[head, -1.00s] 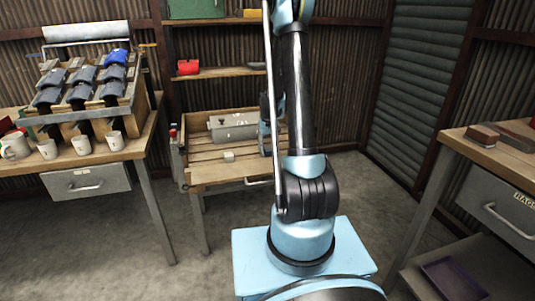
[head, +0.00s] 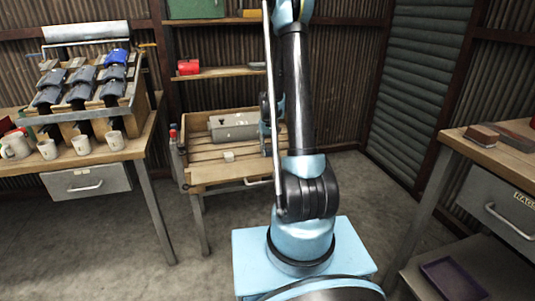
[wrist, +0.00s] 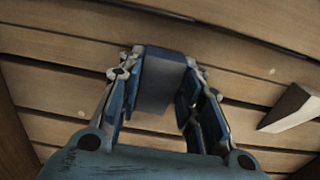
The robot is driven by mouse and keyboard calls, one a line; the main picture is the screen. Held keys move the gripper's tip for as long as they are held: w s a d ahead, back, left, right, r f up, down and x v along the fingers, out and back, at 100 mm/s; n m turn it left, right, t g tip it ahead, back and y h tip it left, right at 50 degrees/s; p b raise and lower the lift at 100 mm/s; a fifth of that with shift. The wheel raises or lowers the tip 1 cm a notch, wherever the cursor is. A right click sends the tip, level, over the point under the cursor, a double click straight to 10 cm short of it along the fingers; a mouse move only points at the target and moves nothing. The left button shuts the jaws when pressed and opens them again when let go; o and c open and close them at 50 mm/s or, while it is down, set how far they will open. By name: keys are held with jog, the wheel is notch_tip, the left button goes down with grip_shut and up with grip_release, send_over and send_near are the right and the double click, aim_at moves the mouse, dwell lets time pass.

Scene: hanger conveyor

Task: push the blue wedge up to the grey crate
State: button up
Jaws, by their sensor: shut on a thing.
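The grey crate (head: 235,127) stands at the back of the slatted bench in the head view. My gripper (wrist: 158,100) is low over the slats, with its fingers on both sides of a dark blue-grey block (wrist: 163,82), which I take for the blue wedge, and it is shut on it. In the head view my gripper is at the crate's right end, partly behind my arm, and the wedge is hidden. I cannot tell whether the wedge touches the crate.
A pale wedge-shaped block (wrist: 292,108) lies on the slats to the right in the wrist view. The slatted bench (head: 215,174) has bare room at its front left. A workbench with mugs (head: 83,144) stands left, another bench (head: 500,158) right.

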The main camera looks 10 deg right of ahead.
jog(key=shift+w+a, duration=0.2)
jog(key=shift+w, duration=1.5)
jog(key=shift+w+a, duration=0.2)
jog(key=shift+w, duration=1.5)
jog(key=shift+w+a, duration=0.2)
jog(key=shift+w, duration=1.5)
jog(key=o, duration=1)
jog(key=shift+c, duration=0.2)
jog(key=shift+r, duration=0.1)
notch_tip(320, 180, up, 12)
